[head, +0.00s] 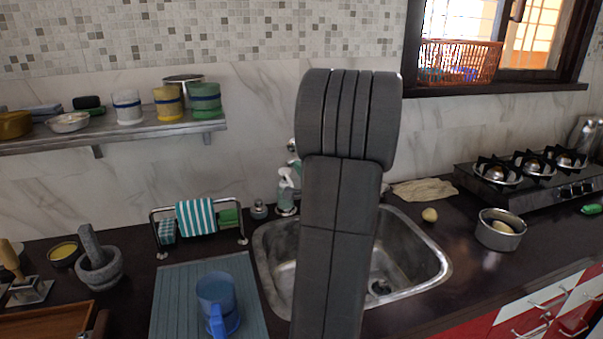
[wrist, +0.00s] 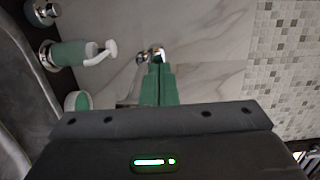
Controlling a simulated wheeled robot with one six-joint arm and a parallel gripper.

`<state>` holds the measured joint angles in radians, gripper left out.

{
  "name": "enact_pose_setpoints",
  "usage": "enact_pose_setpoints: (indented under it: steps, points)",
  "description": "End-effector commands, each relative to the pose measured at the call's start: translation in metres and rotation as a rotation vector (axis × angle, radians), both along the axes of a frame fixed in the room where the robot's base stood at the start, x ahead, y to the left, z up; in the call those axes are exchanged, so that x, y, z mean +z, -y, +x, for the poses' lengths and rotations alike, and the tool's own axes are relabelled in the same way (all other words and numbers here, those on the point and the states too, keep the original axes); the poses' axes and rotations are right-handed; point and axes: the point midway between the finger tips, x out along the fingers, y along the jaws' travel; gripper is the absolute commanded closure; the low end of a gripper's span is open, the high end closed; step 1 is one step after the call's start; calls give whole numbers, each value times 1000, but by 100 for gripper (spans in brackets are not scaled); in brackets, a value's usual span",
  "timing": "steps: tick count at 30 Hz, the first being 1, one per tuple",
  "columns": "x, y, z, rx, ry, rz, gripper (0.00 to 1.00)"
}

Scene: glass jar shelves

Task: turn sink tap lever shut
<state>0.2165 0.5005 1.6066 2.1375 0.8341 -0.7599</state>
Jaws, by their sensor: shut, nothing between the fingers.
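The sink (head: 275,246) is a steel basin set in the dark counter. The chrome sink tap (head: 293,147) is mostly hidden behind my arm in the head view; only small bits show at the arm's left edge. In the wrist view, part of the chrome tap (wrist: 150,54) shows against the marble wall, just beyond the tips of my gripper (wrist: 157,66). The green fingers are together and empty. I cannot tell whether they touch the tap, or how its lever is turned.
A soap bottle (head: 286,192) stands at the sink's back left; it also shows in the wrist view (wrist: 80,53). A towel rack (head: 158,238) and a blue mug (head: 216,296) are left of the sink. A steel pot (head: 500,230) and stove (head: 530,172) are right.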

Motion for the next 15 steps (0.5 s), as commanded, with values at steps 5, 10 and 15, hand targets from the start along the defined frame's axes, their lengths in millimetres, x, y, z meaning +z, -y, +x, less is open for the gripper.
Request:
enact_pose_setpoints:
  steps: [5, 10, 15]
  points:
    - [-6, -7, 7, 1, 5, -1, 100]
    - [-2, -9, 10, 1, 5, 0, 100]
    - [2, -11, 11, 2, 6, 4, 100]
